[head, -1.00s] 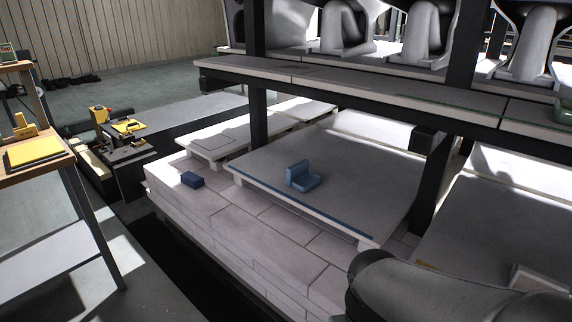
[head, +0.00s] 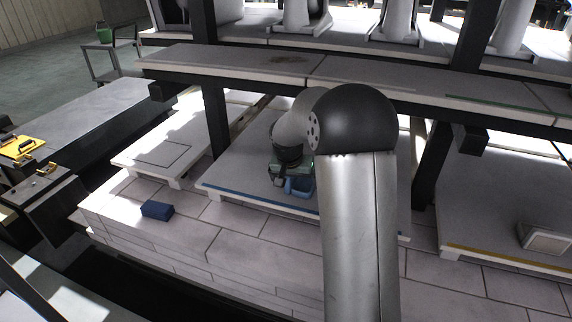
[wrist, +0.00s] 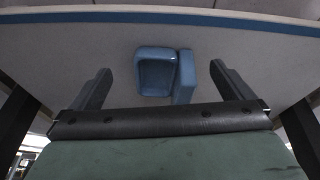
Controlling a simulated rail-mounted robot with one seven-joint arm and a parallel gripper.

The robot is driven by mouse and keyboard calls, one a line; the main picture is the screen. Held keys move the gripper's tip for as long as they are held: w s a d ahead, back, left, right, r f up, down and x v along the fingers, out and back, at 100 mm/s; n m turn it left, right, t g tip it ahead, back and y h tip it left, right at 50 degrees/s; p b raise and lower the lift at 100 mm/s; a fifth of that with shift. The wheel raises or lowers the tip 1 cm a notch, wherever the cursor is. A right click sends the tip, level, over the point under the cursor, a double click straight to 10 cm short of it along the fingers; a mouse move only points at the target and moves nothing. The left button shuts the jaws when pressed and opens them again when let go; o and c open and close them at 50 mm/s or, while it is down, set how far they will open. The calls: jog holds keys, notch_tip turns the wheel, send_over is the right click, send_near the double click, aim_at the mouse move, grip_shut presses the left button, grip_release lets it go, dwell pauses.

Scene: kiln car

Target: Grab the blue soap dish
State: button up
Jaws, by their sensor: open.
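The blue soap dish (wrist: 155,76) sits on a grey kiln shelf with a blue front edge (wrist: 240,22). It has a shallow tray and a raised block on one side. In the wrist view it lies between the two fingers of my open gripper (wrist: 160,82), closer to the right finger, with no contact that I can make out. In the head view the soap dish (head: 300,186) shows just beside my gripper (head: 292,180), partly hidden by it. My forearm hides part of the shelf to the right.
A small dark blue block (head: 157,209) lies on the pale brick deck at left. An upper shelf (head: 290,65) and dark posts (head: 216,115) stand close around the arm. A whitish box-like piece (head: 545,238) sits on the right shelf.

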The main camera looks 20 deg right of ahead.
jog(key=m, duration=0.2)
send_over(303, 181)
jog(key=s+a, duration=0.1)
jog(key=shift+a+f+t+p, duration=0.1)
jog(key=shift+f+t+p, duration=0.25)
jog(key=shift+f, duration=0.45)
jog(key=x, duration=0.4)
jog(key=shift+w+d+f, duration=0.25)
jog(key=shift+w+f, duration=0.05)
jog(key=shift+f, duration=0.25)
jog(key=shift+f+b, duration=0.15)
jog(key=shift+b, duration=0.25)
jog(key=c, duration=1.1)
